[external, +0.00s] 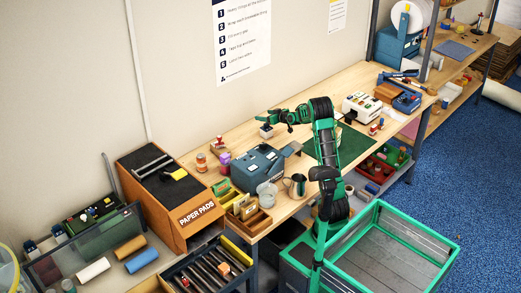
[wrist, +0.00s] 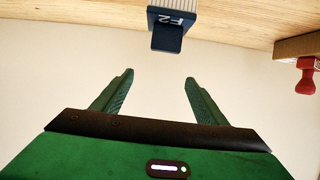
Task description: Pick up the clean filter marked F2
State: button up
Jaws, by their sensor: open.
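The filter marked F2 (wrist: 168,28) is at the top of the wrist view, with a dark blue end carrying the white F2 label and a pale ribbed body cut off by the frame edge. It stands on the wooden bench beyond my fingertips. In the external view a small pale block with a dark top (external: 266,131), apparently this filter, is just below my gripper (external: 271,117). My gripper (wrist: 158,77) is open, with nothing between its two green fingers. The filter is apart from the fingers in the wrist view.
A red stamp (wrist: 307,78) is at the right of the wrist view. A green mat (external: 345,150) lies to the right. The wall is close behind.

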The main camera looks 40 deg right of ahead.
aim_at(262, 127)
notch_tip(262, 127, down, 6)
jog(key=shift+f, duration=0.15)
notch_tip(262, 127, down, 3)
jog(key=shift+r, duration=0.1)
jog(key=shift+x, duration=1)
jog(key=shift+w, duration=0.45)
jog(key=c, duration=1.1)
